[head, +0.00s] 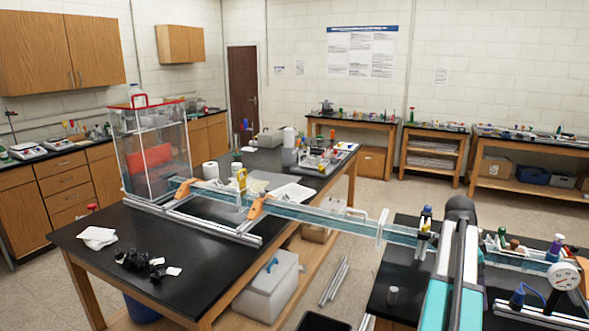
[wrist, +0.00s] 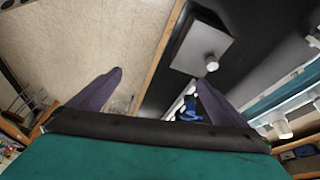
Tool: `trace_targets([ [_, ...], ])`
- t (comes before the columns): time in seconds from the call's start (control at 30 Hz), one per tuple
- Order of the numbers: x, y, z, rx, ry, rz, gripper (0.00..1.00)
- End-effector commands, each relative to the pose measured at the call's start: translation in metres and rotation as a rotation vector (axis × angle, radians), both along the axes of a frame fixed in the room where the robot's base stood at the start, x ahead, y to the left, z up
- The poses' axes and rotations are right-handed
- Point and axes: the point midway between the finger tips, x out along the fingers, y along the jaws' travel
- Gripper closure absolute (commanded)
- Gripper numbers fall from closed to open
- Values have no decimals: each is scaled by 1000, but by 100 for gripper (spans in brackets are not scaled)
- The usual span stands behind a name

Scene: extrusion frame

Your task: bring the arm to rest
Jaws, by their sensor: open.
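My gripper (wrist: 159,77) shows in the wrist view as two purple fingers spread wide apart, with nothing between them. The floor and a table edge lie beyond the fingers. In the head view my dark and teal arm rises at the lower right, in front of the long teal and silver extrusion beam (head: 325,218); the fingers cannot be made out there. In the wrist view a pale beam (wrist: 285,92) runs along the right side, apart from the fingers.
A black bench (head: 165,255) on the left carries a clear red-topped box (head: 150,150), black crumpled items and white cloths. The right black table (wrist: 255,60) carries a grey plate (wrist: 202,45) with a small pale cylinder. A blue item (wrist: 188,110) lies near the right finger.

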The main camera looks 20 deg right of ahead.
Motion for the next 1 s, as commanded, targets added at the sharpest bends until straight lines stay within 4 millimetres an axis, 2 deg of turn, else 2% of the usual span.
trace_targets([
  [0.17,35,28,-25,34,8,140,3],
  [0.37,88,80,-66,90,20,379,3],
  [0.5,122,123,-95,129,31,557,3],
  [0.7,163,188,-135,181,45,810,3],
  [1.0,203,295,-190,254,69,1180,3],
])
